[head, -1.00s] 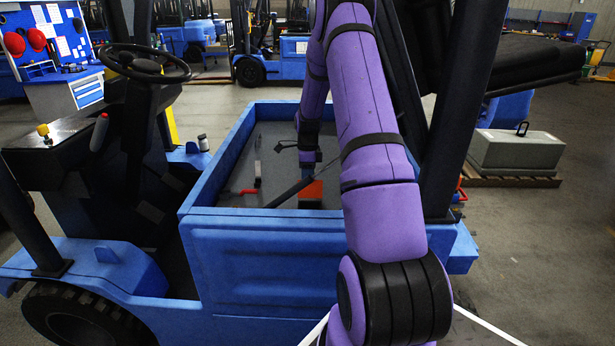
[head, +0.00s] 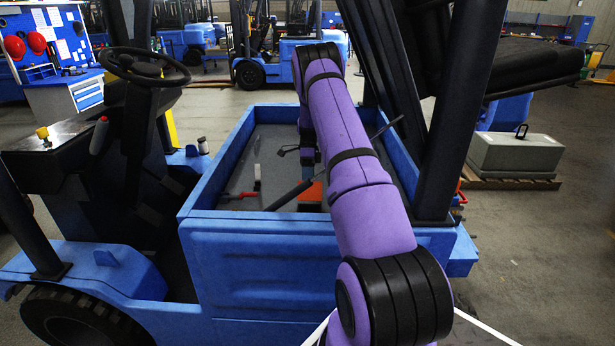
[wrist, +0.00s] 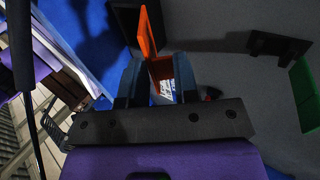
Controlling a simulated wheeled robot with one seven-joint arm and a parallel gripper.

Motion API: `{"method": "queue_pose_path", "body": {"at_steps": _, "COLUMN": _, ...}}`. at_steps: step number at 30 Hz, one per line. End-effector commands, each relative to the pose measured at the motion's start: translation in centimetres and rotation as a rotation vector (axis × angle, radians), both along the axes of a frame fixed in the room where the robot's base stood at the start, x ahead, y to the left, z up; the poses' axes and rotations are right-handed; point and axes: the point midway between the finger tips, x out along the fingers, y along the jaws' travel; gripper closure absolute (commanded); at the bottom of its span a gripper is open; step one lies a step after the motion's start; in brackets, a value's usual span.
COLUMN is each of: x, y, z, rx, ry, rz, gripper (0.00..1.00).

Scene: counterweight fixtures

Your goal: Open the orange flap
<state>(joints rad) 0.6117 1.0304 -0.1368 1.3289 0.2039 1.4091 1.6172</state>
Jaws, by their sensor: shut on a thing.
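The orange flap (wrist: 150,35) shows in the wrist view as a thin panel standing up from an orange housing (wrist: 161,72). White markings show inside the housing. My gripper (wrist: 157,66) has its two dark fingers on either side of the flap's lower part and is shut on it; the exact contact is hard to see. In the head view an orange surface (head: 311,193) shows inside the blue truck's open bay, partly behind my purple arm. My gripper is mostly hidden there behind the arm.
The blue bay wall (head: 205,175) surrounds the work area. A dark bar (head: 288,196) crosses close to the orange part. A red-handled lever (head: 240,195) lies to the left. In the wrist view a black bracket (wrist: 280,44) and a green part (wrist: 304,95) stand at right.

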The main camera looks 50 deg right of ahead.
Motion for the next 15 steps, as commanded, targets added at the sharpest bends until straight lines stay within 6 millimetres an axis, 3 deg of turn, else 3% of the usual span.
{"method": "queue_pose_path", "body": {"at_steps": 9, "x": -0.08, "y": 0.02, "z": -0.09, "rx": 0.001, "ry": 0.003, "rz": 0.0, "gripper": 1.0}}
{"method": "queue_pose_path", "body": {"at_steps": 10, "x": -0.08, "y": 0.02, "z": -0.09, "rx": 0.001, "ry": 0.003, "rz": 0.0, "gripper": 0.7}}
{"method": "queue_pose_path", "body": {"at_steps": 12, "x": -0.08, "y": 0.02, "z": -0.09, "rx": 0.001, "ry": 0.003, "rz": 0.0, "gripper": 0.53}}
{"method": "queue_pose_path", "body": {"at_steps": 15, "x": -0.07, "y": 0.01, "z": -0.07, "rx": 0.001, "ry": 0.003, "rz": 0.0, "gripper": 0.51}}
